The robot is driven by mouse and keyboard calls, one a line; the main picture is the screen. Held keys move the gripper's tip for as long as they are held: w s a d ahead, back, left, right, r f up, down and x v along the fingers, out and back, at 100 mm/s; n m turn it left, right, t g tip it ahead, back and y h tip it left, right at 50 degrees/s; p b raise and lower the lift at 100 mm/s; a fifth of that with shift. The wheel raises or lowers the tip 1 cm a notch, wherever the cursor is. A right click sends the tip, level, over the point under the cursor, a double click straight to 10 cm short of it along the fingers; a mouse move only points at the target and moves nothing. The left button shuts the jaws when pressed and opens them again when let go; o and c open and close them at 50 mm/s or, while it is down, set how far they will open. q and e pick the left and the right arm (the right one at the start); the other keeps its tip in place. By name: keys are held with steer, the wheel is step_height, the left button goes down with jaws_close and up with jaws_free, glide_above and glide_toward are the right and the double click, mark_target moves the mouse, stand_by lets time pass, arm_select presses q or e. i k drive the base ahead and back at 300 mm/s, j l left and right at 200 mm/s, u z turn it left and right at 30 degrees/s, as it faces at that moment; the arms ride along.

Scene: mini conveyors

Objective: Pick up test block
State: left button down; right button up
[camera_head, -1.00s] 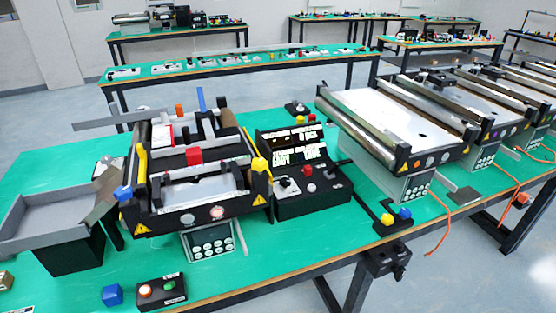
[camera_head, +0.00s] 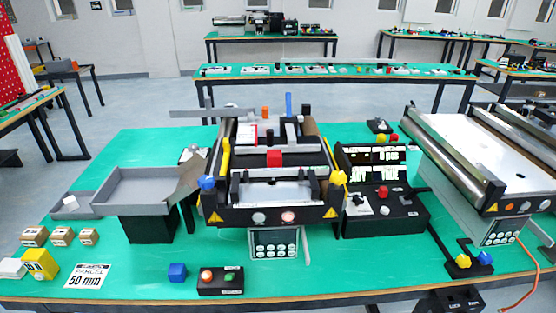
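No block can be told for certain as the test block. A yellow block (camera_head: 39,264) with a printed face sits at the front left of the green table (camera_head: 330,272). A white printed card (camera_head: 88,277) reading "PARCEL 50 mm" lies to its right. Neither of my grippers is in view.
A grey tray (camera_head: 113,205) on a black stand is beside the mini conveyor (camera_head: 275,215). A button box (camera_head: 221,281) stands at the front edge. A black control console (camera_head: 385,210) and a larger conveyor (camera_head: 480,150) are at right. Bare tabletop lies around the card.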

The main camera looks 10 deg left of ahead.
mark_target(273, 156)
steer(key=i+l, duration=0.1)
steer(key=l, duration=0.35)
steer(key=i+l, duration=0.15)
steer(key=l, duration=0.3)
steer(key=i+l+u, duration=0.1)
steer(key=l, duration=0.3)
